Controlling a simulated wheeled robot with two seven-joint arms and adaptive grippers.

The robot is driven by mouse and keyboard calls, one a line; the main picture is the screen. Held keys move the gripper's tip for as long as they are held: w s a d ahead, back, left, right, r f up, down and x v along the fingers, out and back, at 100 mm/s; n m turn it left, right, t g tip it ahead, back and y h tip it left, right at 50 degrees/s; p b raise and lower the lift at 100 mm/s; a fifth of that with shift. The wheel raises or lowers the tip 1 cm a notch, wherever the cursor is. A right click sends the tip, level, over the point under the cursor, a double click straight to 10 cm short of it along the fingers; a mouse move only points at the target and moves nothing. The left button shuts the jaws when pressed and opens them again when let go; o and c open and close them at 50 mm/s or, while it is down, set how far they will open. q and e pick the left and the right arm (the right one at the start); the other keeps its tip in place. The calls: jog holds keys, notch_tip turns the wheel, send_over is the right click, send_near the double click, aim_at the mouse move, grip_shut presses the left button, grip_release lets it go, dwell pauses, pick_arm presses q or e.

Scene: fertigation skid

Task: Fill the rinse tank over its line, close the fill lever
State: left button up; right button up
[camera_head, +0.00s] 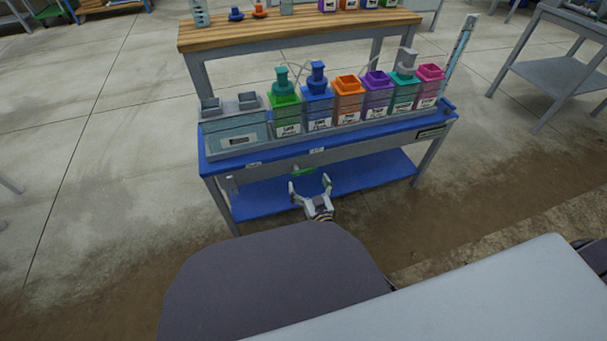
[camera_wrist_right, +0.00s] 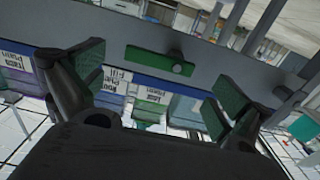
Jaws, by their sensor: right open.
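A green lever (camera_head: 303,172) lies about level on the bench's front face. In the right wrist view the green lever (camera_wrist_right: 152,60) has a round knob at its right end. My right gripper (camera_head: 310,185) is open and empty just in front of and below the lever. In the wrist view its fingers (camera_wrist_right: 158,78) stand either side of the lever, apart from it. My left gripper is out of view.
Several coloured containers, including an orange one (camera_head: 348,100), stand in a row right of the tank. A blue lower shelf (camera_head: 375,172) lies beneath. A wooden-topped table (camera_head: 300,30) is behind.

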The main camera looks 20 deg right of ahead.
aim_at(304, 173)
jog(key=w+b, duration=0.1)
jog(key=w, duration=0.3)
jog(key=shift+w, duration=0.15)
jog(key=shift+w+a+b, duration=0.1)
jog(key=shift+w+b, duration=0.3)
jog(key=shift+w, duration=0.1)
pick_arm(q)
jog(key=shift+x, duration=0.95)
pick_arm(e)
jog(key=shift+w, duration=0.15)
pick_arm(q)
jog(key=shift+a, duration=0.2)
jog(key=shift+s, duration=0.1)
